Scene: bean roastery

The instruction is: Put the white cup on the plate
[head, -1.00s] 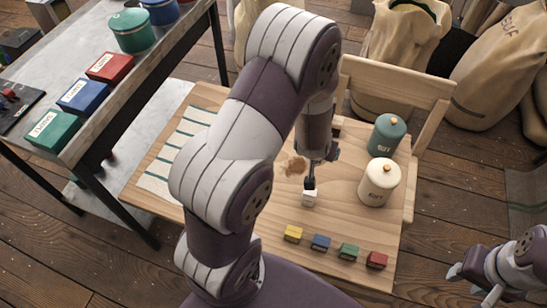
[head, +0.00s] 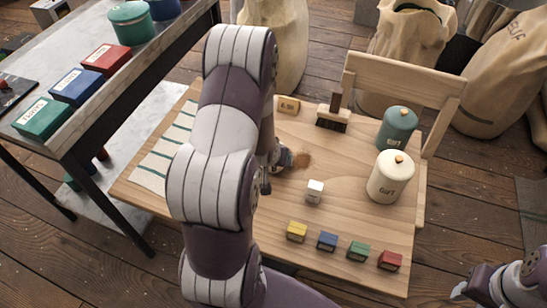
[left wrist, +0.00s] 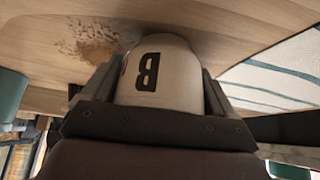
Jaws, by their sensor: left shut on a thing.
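A white rounded thing with a black letter B (left wrist: 158,75), which looks like the white cup, sits between the two fingers of my left gripper (left wrist: 150,100) in the left wrist view. The gripper is shut on it, close to the wooden tabletop. In the head view my left gripper (head: 279,162) is mostly hidden behind my own arm, beside a brown spill, and the cup cannot be made out clearly. My right gripper (head: 474,283) is at the lower right edge, away from the table; its fingers are unclear. I see no plate in either view.
The wooden table (head: 350,215) holds a small white block (head: 314,191), several coloured blocks (head: 327,241), a cream canister (head: 391,177), a teal canister (head: 397,128), a brush (head: 333,117) and a striped cloth (head: 165,160). A marble-topped bench (head: 60,135) stands left.

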